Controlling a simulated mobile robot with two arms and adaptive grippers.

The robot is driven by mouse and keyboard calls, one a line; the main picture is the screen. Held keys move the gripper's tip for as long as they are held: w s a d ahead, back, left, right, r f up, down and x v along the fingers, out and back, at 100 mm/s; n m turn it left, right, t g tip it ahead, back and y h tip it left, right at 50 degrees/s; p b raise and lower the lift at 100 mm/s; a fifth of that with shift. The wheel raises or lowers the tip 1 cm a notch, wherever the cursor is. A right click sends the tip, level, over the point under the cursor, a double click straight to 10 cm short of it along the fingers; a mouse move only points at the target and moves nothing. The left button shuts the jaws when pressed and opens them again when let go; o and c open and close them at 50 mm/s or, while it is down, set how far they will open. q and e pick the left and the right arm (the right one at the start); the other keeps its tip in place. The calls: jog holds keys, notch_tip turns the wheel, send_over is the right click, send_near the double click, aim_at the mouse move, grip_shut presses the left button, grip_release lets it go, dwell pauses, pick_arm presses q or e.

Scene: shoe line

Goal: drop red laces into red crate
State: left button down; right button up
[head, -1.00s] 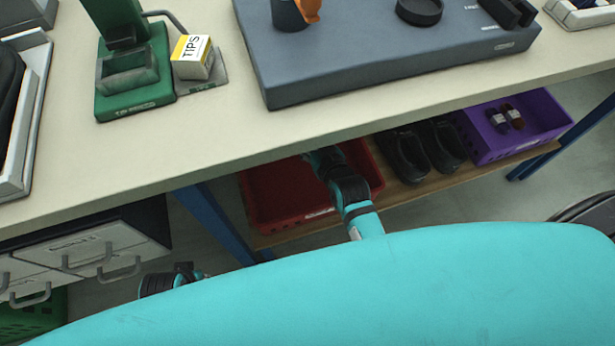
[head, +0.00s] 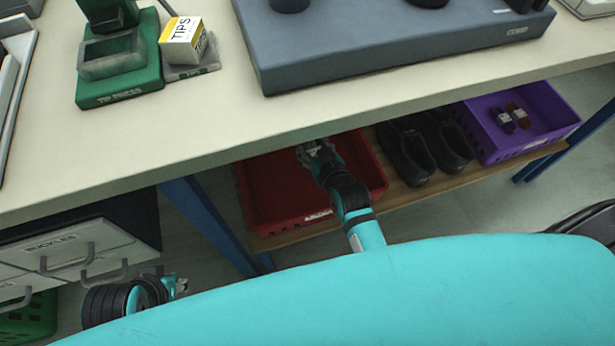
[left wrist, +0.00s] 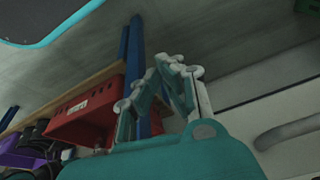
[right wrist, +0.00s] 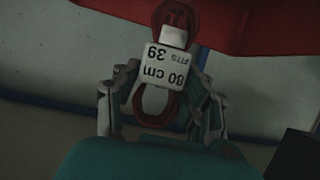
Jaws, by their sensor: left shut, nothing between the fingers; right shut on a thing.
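The red crate (head: 253,215) stands on the low shelf under the workbench; its wall also shows in the left wrist view (left wrist: 85,105). My right gripper (head: 316,150) is over the far part of the crate. In the right wrist view, my right gripper (right wrist: 163,85) is shut on the red laces (right wrist: 172,16), a looped bundle with a white label reading "80 cm". The crate's red surface (right wrist: 260,25) shows behind them. The laces cannot be made out in the head view. My left gripper (head: 178,286) is shut and empty, low by the drawers, and shows in the left wrist view (left wrist: 178,62).
The bench top (head: 130,140) overhangs the shelf, close to my right gripper. Black shoes (head: 425,148) sit right of the red crate, then a purple crate (head: 555,120) with two lace bundles (head: 510,117). A blue leg (head: 205,220) and drawers (head: 70,250) stand left.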

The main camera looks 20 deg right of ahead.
jog(key=o, duration=1.1)
jog(key=shift+o, duration=0.2)
jog(key=v, duration=1.2)
